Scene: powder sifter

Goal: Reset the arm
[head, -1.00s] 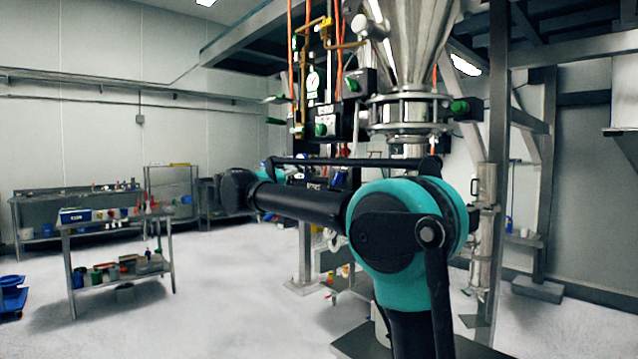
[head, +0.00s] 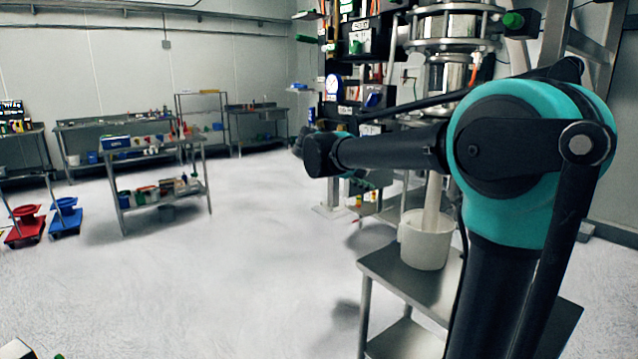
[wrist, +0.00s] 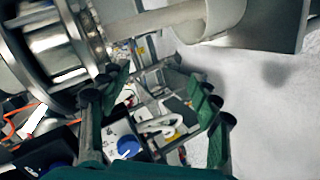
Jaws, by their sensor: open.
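My arm (head: 525,150) stretches to the left across the right half of the head view, its elbow large and teal. In that view my gripper is mostly hidden behind the arm. In the wrist view my gripper (wrist: 160,88) is open, its two dark fingers apart with nothing between them. The steel sifter (head: 452,35) stands behind the arm; its round flange also shows in the wrist view (wrist: 50,50), close to the left finger. A white bucket (head: 425,245) stands on a steel table below a pale tube from the sifter.
The small steel table (head: 385,270) stands at the lower right, partly behind my arm. A workbench with bottles and tubs (head: 150,160) stands at left. Red (head: 25,225) and blue (head: 66,218) wheeled bases are at far left. The floor in the middle is clear.

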